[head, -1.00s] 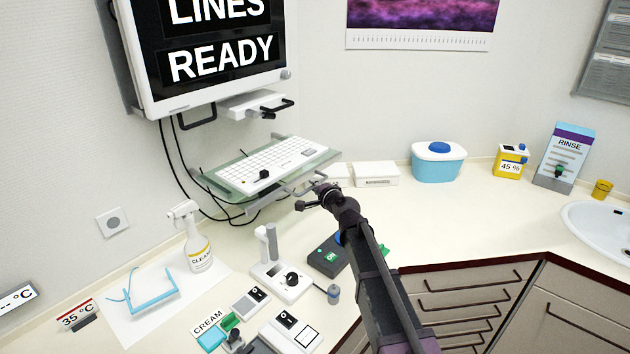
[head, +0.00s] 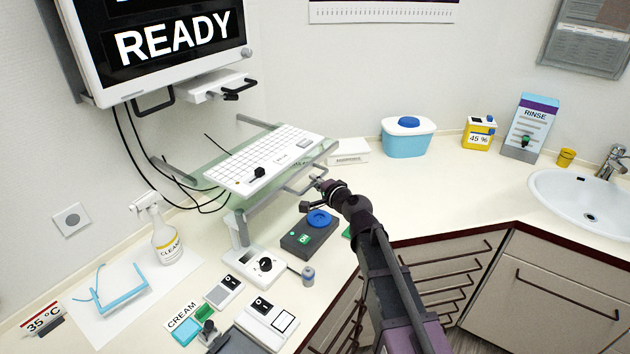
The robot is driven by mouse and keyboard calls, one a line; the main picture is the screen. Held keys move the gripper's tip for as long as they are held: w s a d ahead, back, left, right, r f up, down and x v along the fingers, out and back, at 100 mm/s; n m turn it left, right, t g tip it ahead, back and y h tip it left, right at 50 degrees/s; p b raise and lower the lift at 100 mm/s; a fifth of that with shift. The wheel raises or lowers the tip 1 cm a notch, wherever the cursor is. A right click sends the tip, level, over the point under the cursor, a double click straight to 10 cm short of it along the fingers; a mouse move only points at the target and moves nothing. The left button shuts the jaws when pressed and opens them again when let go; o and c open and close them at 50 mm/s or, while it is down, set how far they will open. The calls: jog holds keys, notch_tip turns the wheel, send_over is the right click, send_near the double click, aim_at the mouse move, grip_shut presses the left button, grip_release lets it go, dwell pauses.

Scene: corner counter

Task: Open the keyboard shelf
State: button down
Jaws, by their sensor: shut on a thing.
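The keyboard shelf (head: 225,198) is a glass tray on wall rails, carrying a white keyboard (head: 265,158). It stands out from the wall, and its rails (head: 178,168) show behind it. A grey bar handle (head: 292,190) runs along its front edge. My gripper (head: 318,184) is at the right part of this handle, shut on it. The exact contact of the fingers is small and partly hidden by the gripper body.
Below the shelf stand a white device with a black knob (head: 264,265) and a dark box with a blue button (head: 319,219). A spray bottle (head: 166,238) is to the left. A blue-lidded tub (head: 407,138) stands behind.

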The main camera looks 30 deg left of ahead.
jog(key=shift+w+a, duration=0.1)
jog(key=shift+w, duration=0.05)
jog(key=c, duration=0.7)
grip_release()
jog(key=shift+a, duration=0.1)
jog(key=shift+s, duration=0.25)
